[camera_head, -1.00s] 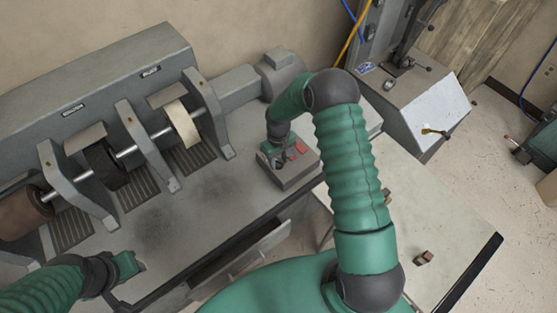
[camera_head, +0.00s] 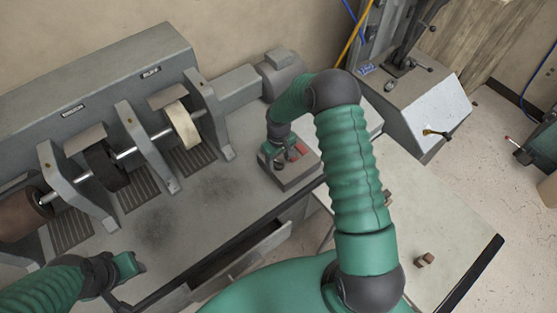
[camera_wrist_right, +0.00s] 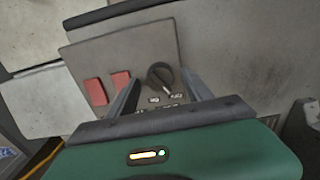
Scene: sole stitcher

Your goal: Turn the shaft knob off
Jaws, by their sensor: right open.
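The shaft knob (camera_wrist_right: 161,77) is a dark round knob on the grey control box, seen in the right wrist view with printed labels beside it. The control box (camera_head: 292,179) stands on the machine bench in the head view. My right gripper (camera_head: 280,163) is over the box. In the right wrist view its open fingers (camera_wrist_right: 158,88) lie on either side of the knob; I cannot tell whether they touch it. My left gripper (camera_head: 130,265) is at the lower left, over the bench's front, with its jaw state unclear.
Two red buttons (camera_wrist_right: 107,87) sit beside the knob on the box. The grinding machine (camera_head: 100,75) with its shaft and wheels (camera_head: 182,125) is at the left. An open drawer (camera_head: 240,250) juts from the bench front. A pale table (camera_head: 440,220) with small brown blocks is at the right.

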